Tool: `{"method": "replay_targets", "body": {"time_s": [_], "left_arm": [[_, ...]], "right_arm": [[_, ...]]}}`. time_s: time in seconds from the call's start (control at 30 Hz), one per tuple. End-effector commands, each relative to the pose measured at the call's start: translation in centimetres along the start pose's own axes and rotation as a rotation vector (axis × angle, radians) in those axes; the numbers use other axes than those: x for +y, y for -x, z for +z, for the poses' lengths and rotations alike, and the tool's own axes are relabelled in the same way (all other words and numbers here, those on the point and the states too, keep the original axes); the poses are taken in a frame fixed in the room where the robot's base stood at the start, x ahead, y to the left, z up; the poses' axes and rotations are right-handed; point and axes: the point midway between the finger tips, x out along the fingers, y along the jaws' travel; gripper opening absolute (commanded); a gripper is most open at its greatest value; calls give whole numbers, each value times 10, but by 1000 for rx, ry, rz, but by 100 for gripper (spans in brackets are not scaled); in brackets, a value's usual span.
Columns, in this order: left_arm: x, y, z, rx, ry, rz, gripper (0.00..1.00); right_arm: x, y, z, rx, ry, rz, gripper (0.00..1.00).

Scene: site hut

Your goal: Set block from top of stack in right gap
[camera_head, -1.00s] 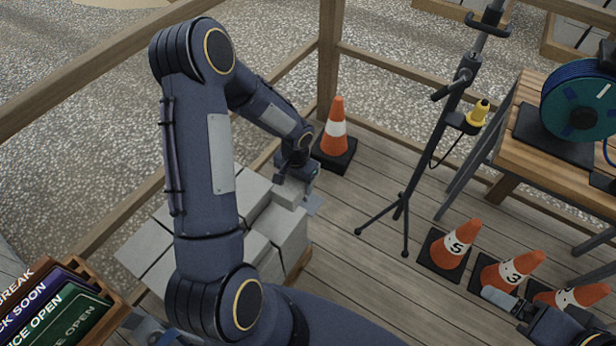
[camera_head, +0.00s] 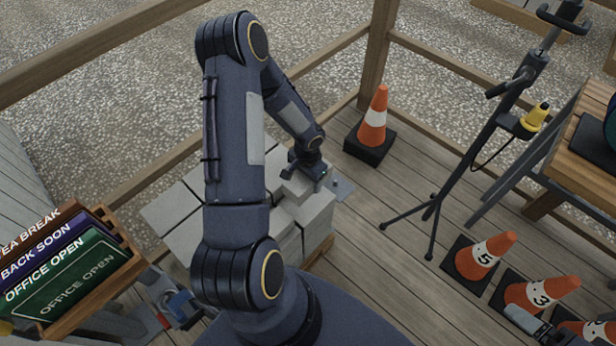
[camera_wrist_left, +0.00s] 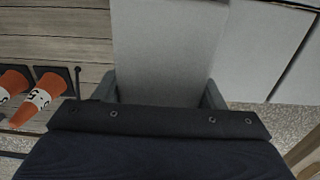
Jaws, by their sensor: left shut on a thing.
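My left gripper (camera_head: 308,172) is shut on a pale grey block (camera_head: 296,187), at the far right part of the group of grey blocks (camera_head: 318,212). In the left wrist view the held block (camera_wrist_left: 168,50) fills the middle, between the two grey fingers. Other pale blocks (camera_wrist_left: 262,45) show to its right there, with a dark seam between them. My left arm hides the middle of the group, and I cannot tell whether the held block touches the blocks beneath. The right gap is not clearly seen. My right gripper (camera_head: 524,320) shows partly at the lower right, its jaws unclear.
An orange cone (camera_head: 374,122) stands behind the blocks by the wooden rail. A black tripod stand (camera_head: 436,200) and several numbered cones (camera_head: 484,257) are to the right. A sign rack (camera_head: 112,277) is at the lower left. Plank floor between blocks and tripod is clear.

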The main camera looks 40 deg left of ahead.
Motion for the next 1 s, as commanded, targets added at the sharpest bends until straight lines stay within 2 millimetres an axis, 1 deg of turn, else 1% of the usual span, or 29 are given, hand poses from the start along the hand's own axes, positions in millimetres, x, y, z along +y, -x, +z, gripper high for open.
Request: {"method": "replay_targets", "body": {"time_s": [0.1, 0.8, 1.0], "left_arm": [[0, -10, -1, 2, 0, 0, 2], [0, -56, -1, 2, 0, -1, 2], [0, -71, -1, 3, -1, -1, 2]], "right_arm": [[3, -6, 3, 0, 0, 0, 89], [15, -32, 16, 0, 0, 0, 89], [20, -44, 22, 0, 0, 0, 89]]}}
